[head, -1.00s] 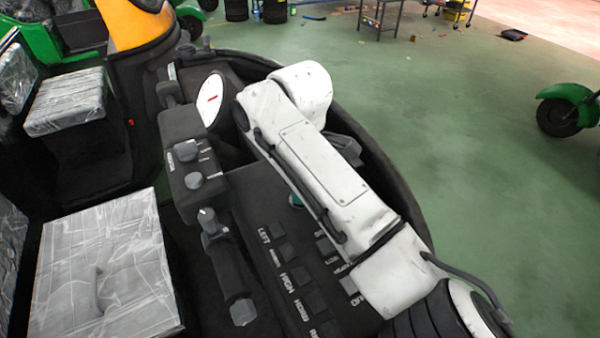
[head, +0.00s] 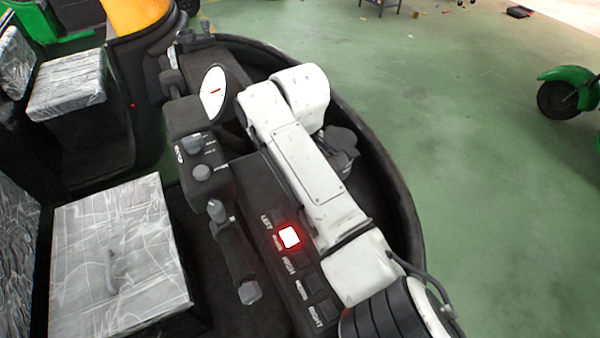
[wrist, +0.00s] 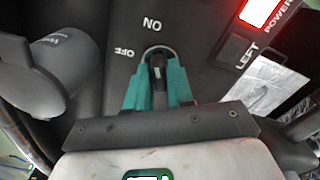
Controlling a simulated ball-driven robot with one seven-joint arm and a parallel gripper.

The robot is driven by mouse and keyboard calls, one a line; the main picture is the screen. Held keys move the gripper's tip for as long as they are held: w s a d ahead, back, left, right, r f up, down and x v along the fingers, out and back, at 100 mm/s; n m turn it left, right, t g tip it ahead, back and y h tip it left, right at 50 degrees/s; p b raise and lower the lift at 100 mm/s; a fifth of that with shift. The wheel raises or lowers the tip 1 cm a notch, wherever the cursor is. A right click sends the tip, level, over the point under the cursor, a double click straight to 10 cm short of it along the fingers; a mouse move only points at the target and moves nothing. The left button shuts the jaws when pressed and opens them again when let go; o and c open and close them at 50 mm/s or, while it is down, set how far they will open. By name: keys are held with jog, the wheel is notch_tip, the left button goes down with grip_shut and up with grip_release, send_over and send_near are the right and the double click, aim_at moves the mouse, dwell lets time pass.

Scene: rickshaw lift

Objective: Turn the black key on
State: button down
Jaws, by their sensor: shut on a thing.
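The black key (wrist: 159,72) sits in a round switch on the dark dashboard panel in the wrist view. My gripper (wrist: 158,88), with teal fingers, is shut on the key, one finger on each side. The key's visible part stands upright in the picture, in line with the ON label (wrist: 152,24) above it; the OFF label (wrist: 124,52) is up and to its left. A button by the POWER label (wrist: 262,10) glows white and red. In the head view a lit button (head: 289,237) shows on the panel, while my white arm hides the key and gripper.
The dashboard also carries a knob (head: 202,172), a dark lever grip (head: 236,250) and a round gauge (head: 213,93). A plastic-wrapped seat (head: 120,255) is at left. Green floor (head: 480,190) lies open at right, with a green wheeled vehicle (head: 568,88).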

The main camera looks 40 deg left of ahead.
jog(key=c, duration=1.1)
grip_release()
notch_tip(320, 180, up, 11)
jog(key=shift+f, duration=0.1)
jog(key=shift+w, duration=0.1)
